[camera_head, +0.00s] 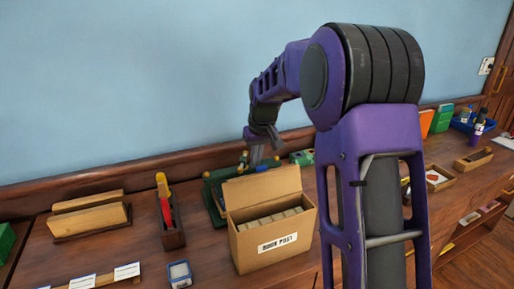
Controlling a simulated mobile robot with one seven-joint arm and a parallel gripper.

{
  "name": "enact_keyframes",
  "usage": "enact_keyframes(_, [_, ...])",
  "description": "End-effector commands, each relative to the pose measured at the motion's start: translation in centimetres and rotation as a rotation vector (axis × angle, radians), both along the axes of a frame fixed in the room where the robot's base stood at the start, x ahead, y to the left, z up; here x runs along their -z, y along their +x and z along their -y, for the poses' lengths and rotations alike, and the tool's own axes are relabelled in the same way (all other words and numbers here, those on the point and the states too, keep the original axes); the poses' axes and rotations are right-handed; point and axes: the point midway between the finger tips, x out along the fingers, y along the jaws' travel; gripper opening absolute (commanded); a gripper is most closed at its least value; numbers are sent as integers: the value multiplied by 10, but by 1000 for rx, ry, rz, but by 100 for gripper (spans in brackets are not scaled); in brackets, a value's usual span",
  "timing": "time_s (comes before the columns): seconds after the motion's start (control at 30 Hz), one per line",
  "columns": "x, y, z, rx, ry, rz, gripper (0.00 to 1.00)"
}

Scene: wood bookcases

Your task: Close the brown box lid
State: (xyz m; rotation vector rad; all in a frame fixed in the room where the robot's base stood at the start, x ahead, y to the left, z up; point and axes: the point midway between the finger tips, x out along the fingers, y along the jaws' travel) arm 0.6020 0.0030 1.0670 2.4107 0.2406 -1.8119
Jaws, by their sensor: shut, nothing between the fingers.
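The brown box (246,250) stands on the wooden bookcase top, left of my arm's large upright link. Its front carries a white label that seems to read "BOOK POST". Its lid (262,187) stands up at the back edge, so the box is open and a row of pale items shows inside. My gripper (258,161) points down just above the lid's top edge, apparently at or behind it. I cannot tell whether it touches the lid. It is shut with nothing held.
A green object (212,196) stands behind the box. A narrow wooden holder (173,236) with red and yellow things is to the left, near wooden blocks (88,222). The blue wall is close behind.

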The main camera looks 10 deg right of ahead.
Motion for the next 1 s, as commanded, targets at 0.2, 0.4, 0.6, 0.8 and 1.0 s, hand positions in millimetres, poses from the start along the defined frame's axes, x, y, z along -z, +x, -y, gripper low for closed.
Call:
enact_keyframes(0.2, [-16,-24,5,0,-2,7,0])
enact_keyframes(0.4, [-18,-30,7,1,-1,6,0])
enact_keyframes(0.6, [-18,-30,7,1,-1,6,0])
enact_keyframes(0.8, [-17,-29,7,1,0,12,0])
enact_keyframes(1.0, [-17,-22,8,3,8,46,0])
